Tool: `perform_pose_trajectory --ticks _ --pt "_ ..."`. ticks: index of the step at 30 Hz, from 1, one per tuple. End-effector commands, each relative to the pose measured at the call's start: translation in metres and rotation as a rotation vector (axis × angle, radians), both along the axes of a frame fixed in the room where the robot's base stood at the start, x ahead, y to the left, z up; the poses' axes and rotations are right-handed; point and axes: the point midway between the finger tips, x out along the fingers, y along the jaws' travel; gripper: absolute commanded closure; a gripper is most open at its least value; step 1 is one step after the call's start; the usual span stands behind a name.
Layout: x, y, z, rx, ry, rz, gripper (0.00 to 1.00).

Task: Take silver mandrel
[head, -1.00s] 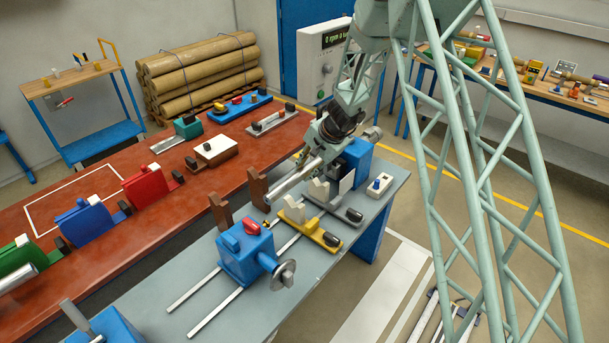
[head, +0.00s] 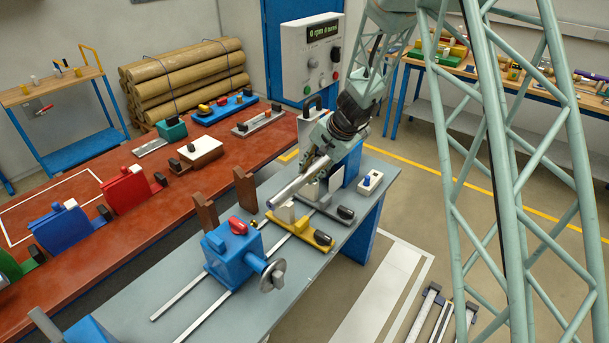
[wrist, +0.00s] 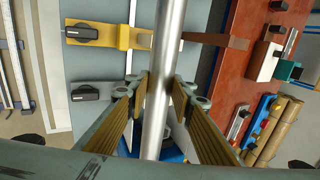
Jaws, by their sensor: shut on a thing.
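The silver mandrel (head: 288,190) is a smooth, shiny bar. In the wrist view the mandrel (wrist: 166,40) runs up and down the picture between the finger pads. My gripper (head: 318,166) is shut on it, and the two ribbed fingers (wrist: 155,105) stand on either side of it. In the head view the mandrel's free end points to the lower left, over the white support of the yellow block (head: 318,241). I cannot tell whether it touches that support. Its other end is hidden at my gripper.
A blue unit with a red knob (head: 236,252) stands on the grey bench's rails (head: 190,292). Two brown posts (head: 245,190) rise beside the bench. Another blue unit (head: 348,165) stands behind my gripper. The red table (head: 75,245) holds several coloured holders.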

Motion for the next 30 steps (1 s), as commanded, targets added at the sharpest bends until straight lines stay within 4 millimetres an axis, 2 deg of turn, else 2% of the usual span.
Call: perform_pose_trajectory --ticks 18,30 --pt "-0.040 -0.044 -0.002 0.000 -0.002 0.010 0.98" --pt "-0.060 -0.064 0.000 0.000 -0.001 0.017 0.98"
